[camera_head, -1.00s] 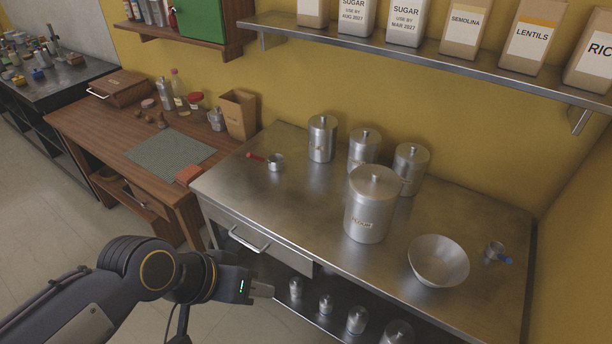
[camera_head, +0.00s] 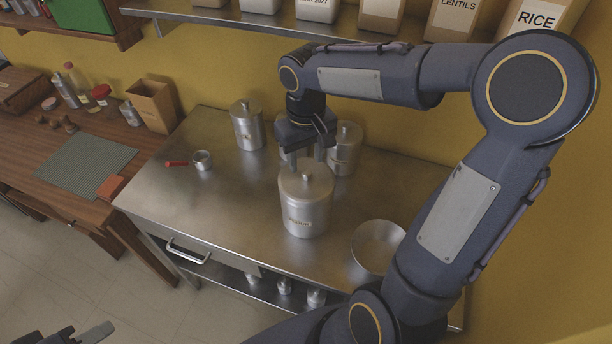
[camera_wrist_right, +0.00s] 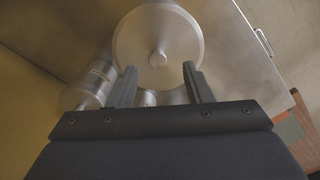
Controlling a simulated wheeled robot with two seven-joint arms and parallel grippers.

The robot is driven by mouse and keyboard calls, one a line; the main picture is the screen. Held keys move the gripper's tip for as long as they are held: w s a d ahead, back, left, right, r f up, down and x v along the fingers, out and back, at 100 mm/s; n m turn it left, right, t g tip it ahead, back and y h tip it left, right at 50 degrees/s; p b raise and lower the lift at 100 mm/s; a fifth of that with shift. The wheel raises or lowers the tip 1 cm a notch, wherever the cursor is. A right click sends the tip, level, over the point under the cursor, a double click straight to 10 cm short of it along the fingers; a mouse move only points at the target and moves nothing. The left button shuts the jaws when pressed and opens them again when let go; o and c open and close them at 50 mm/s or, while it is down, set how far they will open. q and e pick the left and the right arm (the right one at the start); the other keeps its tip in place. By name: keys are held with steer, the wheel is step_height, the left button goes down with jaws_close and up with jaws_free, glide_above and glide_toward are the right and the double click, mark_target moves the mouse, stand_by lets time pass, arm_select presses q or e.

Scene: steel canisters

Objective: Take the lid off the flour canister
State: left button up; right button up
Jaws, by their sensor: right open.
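The flour canister (camera_head: 304,215) is a large steel cylinder with a label, standing upright on the steel table. Its round lid (camera_head: 318,188) with a small central knob is on. My right gripper (camera_head: 305,158) is open just above the lid, partly in front of its back edge. In the right wrist view the lid (camera_wrist_right: 180,30) and its knob (camera_wrist_right: 158,58) lie just ahead of the gap between the two spread fingers (camera_wrist_right: 159,75), which hold nothing. My left gripper (camera_head: 90,334) shows only in part at the bottom left corner, away from the table.
Smaller canisters stand behind, one at the back left (camera_head: 247,128) and one at the right (camera_head: 346,150); another is mostly hidden by my right gripper. A steel bowl (camera_head: 374,243) stands right of the flour canister. A shelf (camera_head: 240,17) hangs above.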

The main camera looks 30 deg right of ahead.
mark_target(307, 172)
step_height(307, 172, down, 4)
steer(key=shift+w+d+f, duration=0.1)
steer(key=shift+d+f, duration=0.05)
steer(key=shift+c, duration=0.5)
jaws_close()
